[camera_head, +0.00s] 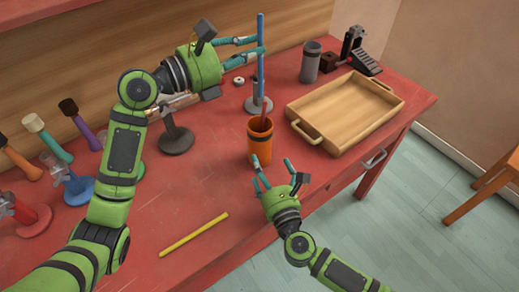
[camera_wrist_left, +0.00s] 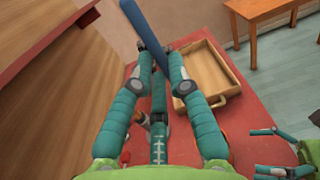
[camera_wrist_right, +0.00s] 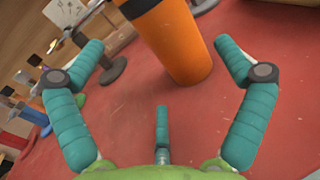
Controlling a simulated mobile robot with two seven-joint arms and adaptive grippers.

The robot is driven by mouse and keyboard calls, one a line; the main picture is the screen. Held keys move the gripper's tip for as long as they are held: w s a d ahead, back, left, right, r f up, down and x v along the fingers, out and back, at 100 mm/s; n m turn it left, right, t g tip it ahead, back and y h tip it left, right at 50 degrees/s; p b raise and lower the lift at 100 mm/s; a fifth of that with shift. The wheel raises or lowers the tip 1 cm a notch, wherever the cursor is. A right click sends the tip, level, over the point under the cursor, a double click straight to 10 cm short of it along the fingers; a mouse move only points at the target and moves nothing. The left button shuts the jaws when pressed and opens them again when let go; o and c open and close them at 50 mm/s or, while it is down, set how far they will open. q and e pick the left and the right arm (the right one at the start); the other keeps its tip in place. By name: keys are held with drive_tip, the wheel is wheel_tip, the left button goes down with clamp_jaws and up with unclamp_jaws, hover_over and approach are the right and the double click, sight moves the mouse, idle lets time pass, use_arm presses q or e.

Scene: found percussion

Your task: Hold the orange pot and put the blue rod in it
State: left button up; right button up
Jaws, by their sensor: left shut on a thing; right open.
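The orange pot (camera_head: 260,146) stands upright on the red table and has a dark band near its rim. The blue rod (camera_head: 261,68) is upright above the pot's mouth, shut in my left gripper (camera_head: 261,45). A thin dark red piece shows between the rod and the pot; I cannot tell what it belongs to. In the left wrist view the blue rod (camera_wrist_left: 148,25) sits between the fingertips. My right gripper (camera_head: 272,164) is open just in front of the pot. In the right wrist view the pot (camera_wrist_right: 178,45) is ahead, between the spread fingers, with no clear contact.
A wooden tray (camera_head: 301,130) lies to the right of the pot, with a grey cylinder (camera_head: 310,64) behind it. A yellow stick (camera_head: 194,234) lies at the front. Stands (camera_head: 176,140) and several coloured handles (camera_head: 55,148) are at left. The table's front edge is near my right gripper.

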sight(259, 151)
drive_tip(key=x, duration=0.8)
drive_tip(key=shift+w+f, duration=0.1)
drive_tip(key=shift+w, duration=0.1)
drive_tip(key=c, duration=1)
drive_tip(key=shift+c, duration=0.3)
